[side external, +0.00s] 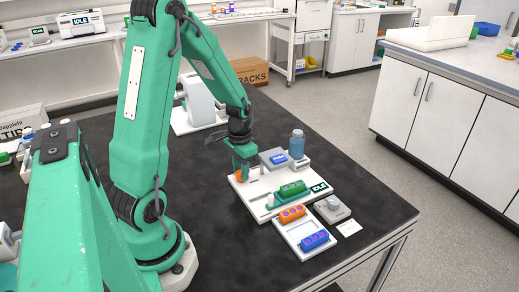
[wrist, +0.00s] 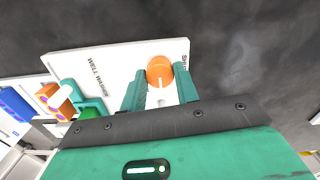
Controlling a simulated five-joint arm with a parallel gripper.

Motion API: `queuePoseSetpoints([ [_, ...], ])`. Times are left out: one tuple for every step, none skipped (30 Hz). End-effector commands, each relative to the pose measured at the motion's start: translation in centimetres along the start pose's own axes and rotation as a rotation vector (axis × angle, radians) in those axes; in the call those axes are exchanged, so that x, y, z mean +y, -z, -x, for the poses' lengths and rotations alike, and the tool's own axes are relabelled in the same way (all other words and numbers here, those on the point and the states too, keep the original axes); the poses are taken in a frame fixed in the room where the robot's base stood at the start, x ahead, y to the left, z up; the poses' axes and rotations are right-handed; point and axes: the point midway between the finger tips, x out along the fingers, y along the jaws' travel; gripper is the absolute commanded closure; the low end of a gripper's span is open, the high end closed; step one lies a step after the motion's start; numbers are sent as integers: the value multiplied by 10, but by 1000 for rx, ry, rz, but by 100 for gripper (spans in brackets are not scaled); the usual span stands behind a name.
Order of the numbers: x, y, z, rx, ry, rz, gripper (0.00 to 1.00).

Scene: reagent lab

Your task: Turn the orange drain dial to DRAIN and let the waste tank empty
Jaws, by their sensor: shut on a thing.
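The orange drain dial (wrist: 160,72) sits on a white panel (wrist: 118,62) in the wrist view, with a pale pointer line on its face. My gripper (wrist: 160,84) has its two teal fingers on either side of the dial and is shut on it. In the side view the orange dial (side external: 241,175) shows at the left end of the white station (side external: 262,205), under my gripper (side external: 243,172). The panel lettering beside the dial is partly hidden by a finger, and I cannot read a DRAIN mark. A bottle with blue liquid (side external: 297,144) stands at the station's back.
A green block (side external: 292,188) sits on the station beside a small IDLE display (side external: 319,187). In front, a white tray (side external: 290,236) holds an orange block (side external: 291,213) and a blue block (side external: 314,240). A grey knob unit (side external: 332,207) stands right of them. The black bench's front is clear.

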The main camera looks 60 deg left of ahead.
Motion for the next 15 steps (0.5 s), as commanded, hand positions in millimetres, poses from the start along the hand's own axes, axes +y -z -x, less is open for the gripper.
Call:
queuePoseSetpoints([
  [-2,-2,-1,-3,-2,4,92],
  [-2,-2,-1,-3,-2,4,92],
  [-2,-2,-1,-3,-2,4,92],
  [-2,-2,-1,-3,-2,4,92],
  [-2,-2,-1,-3,-2,4,92],
  [-2,-2,-1,-3,-2,4,92],
  [-2,-2,-1,-3,-2,4,92],
  [-2,-2,-1,-3,-2,4,92],
  [-2,-2,-1,-3,-2,4,92],
  [-2,-2,-1,-3,-2,5,66],
  [-2,-2,-1,-4,-2,5,60],
  [-2,-2,-1,-3,-1,5,52],
  [-2,-2,-1,-3,-1,4,48],
  [-2,-2,-1,-3,-1,4,48],
  [-1,-2,0,-2,-1,3,48],
])
